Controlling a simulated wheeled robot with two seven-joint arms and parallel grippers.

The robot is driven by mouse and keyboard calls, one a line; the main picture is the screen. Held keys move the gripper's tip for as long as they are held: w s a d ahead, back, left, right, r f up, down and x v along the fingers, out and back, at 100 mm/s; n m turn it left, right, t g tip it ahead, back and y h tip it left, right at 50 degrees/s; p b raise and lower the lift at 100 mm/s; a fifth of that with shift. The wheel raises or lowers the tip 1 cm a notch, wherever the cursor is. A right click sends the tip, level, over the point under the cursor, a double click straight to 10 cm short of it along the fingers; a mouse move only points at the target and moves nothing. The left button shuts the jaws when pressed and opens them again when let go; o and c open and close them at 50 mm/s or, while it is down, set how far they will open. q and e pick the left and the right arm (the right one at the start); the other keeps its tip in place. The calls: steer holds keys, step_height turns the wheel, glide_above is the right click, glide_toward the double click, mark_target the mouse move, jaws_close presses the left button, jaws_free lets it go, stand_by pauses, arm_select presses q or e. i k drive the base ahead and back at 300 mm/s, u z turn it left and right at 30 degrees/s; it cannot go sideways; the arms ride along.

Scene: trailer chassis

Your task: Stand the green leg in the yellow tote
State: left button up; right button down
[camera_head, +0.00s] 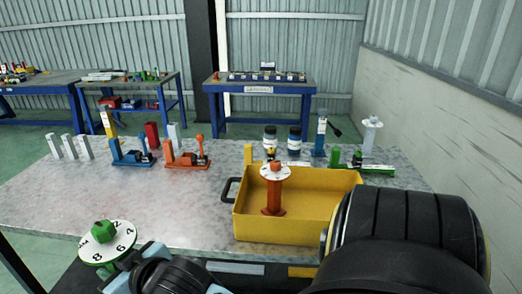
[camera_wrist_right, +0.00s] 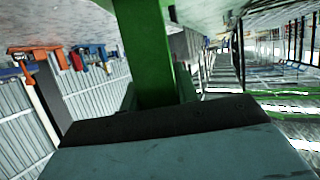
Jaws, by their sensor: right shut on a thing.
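The green leg (camera_head: 105,231) shows at the lower left of the head view, with a white numbered disc around its green top. My right gripper (camera_head: 120,272) is shut on it near the table's front edge, left of the tote. In the right wrist view the green shaft (camera_wrist_right: 148,50) runs up from between the jaws (camera_wrist_right: 160,112). The leg's lower end is hidden in the head view. The yellow tote (camera_head: 325,231) is on the table at the centre right. An orange-red leg (camera_head: 273,196) with a white disc stands upright inside it, toward its left. My left gripper is not in view.
Orange (camera_head: 186,161) and blue (camera_head: 131,153) toggle clamps stand at the back left, near several white blocks (camera_head: 70,147). Two dark jars (camera_head: 270,141) and a white leg (camera_head: 370,137) stand behind the tote. The table left of the tote is clear. My right arm covers the tote's front right.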

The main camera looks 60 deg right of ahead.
mark_target(325, 210)
steer(key=z, duration=2.35)
steer(key=i, duration=0.95)
steer(key=u, duration=0.05)
